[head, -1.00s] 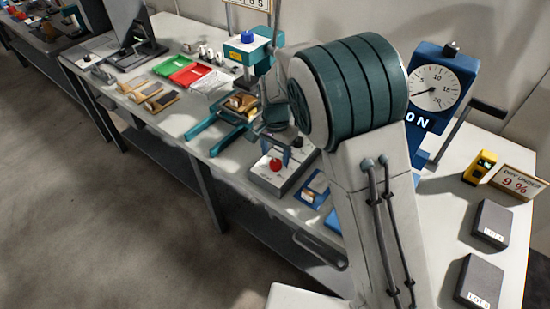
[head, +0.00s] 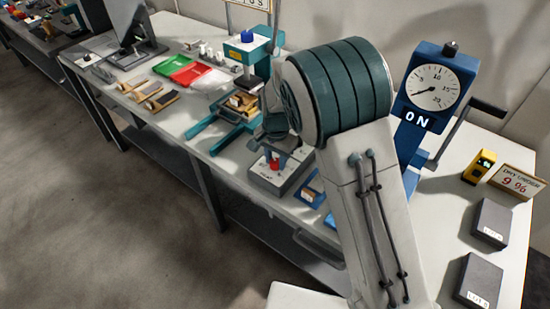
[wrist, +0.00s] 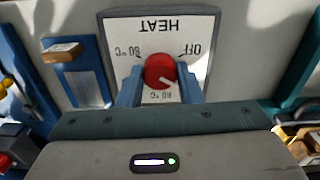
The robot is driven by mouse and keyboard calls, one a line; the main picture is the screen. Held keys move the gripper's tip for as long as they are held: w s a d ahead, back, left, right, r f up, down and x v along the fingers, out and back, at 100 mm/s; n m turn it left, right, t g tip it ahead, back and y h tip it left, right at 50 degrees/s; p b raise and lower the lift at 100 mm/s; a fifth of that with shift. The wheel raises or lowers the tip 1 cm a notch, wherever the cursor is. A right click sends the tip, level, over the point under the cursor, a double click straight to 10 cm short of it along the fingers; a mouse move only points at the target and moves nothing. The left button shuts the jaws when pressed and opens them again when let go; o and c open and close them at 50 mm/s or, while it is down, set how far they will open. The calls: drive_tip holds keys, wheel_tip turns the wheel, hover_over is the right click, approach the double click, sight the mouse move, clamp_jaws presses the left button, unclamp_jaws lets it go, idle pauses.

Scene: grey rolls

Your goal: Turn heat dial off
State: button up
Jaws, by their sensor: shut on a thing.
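The heat dial is a red round knob (wrist: 160,71) on a white plate (wrist: 185,28) marked HEAT, OFF and temperatures, upside down in the wrist view. OFF is at the upper right of the knob there. A pale pointer line on the knob slants toward the lower right, away from OFF. My gripper (wrist: 161,83) is shut on the knob, one blue finger on each side. In the head view the knob (head: 274,165) sits on a grey box (head: 282,178) on the bench, with my gripper (head: 275,157) at it from above.
Green and red trays (head: 189,70) lie further left on the bench. A teal press (head: 249,65) stands behind the box. A blue stand with a round gauge (head: 437,87) is at the right. Two dark boxes (head: 491,224) lie at the right end.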

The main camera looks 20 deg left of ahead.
sight(276, 161)
drive_tip(key=shift+n, duration=0.3)
drive_tip(key=n+b, duration=0.2)
drive_tip(key=n, duration=0.3)
drive_tip(key=shift+n, duration=0.3)
drive_tip(key=n+b, duration=0.1)
drive_tip(key=n, duration=0.4)
drive_tip(key=shift+n, duration=0.3)
drive_tip(key=shift+r, duration=0.1)
drive_tip(key=o, duration=1)
wheel_tip(276, 161, up, 14)
drive_tip(key=shift+f, duration=0.15)
